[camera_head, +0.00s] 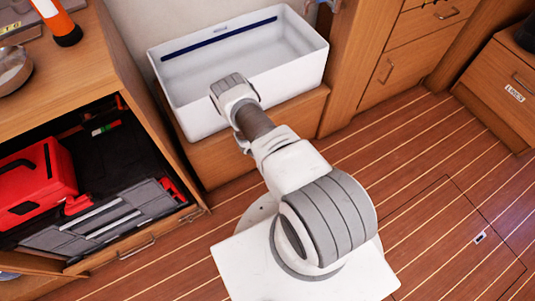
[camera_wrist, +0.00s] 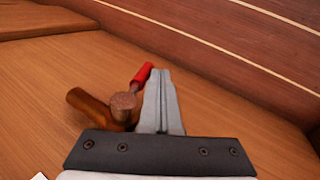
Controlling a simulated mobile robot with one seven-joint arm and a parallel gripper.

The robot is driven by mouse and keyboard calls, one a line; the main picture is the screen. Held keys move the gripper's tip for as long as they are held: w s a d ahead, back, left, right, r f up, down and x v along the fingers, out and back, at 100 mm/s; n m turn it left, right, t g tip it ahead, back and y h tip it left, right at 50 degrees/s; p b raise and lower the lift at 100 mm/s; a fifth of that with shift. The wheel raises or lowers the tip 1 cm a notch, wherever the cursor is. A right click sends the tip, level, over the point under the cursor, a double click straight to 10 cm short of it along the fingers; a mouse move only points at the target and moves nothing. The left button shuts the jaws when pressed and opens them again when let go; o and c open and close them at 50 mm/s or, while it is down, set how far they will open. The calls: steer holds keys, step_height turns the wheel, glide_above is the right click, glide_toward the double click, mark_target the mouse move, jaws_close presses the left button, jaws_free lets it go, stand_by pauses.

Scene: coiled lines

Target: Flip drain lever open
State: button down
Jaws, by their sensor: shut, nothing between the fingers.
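The drain lever (camera_wrist: 143,74) shows in the wrist view as a short red handle. It slants up from a brown metal valve body (camera_wrist: 90,104) set against a wooden surface. My gripper (camera_wrist: 160,72) is shut and empty. In the picture its fingers lie just right of the red handle, very close to it; I cannot tell if they touch. They hide part of the valve's right side. In the head view my arm hides the gripper, and neither the lever nor the valve can be seen there.
A white open basin (camera_head: 185,112) stands on a wooden base (camera_head: 225,160); my arm reaches to its front side. At left, an open drawer (camera_head: 120,262) holds a red case (camera_head: 40,180) and tools. Wooden cabinets (camera_head: 425,45) stand at back right.

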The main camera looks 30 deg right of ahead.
steer(key=shift+d, duration=0.15)
stand_by(0.6)
stand_by(0.5)
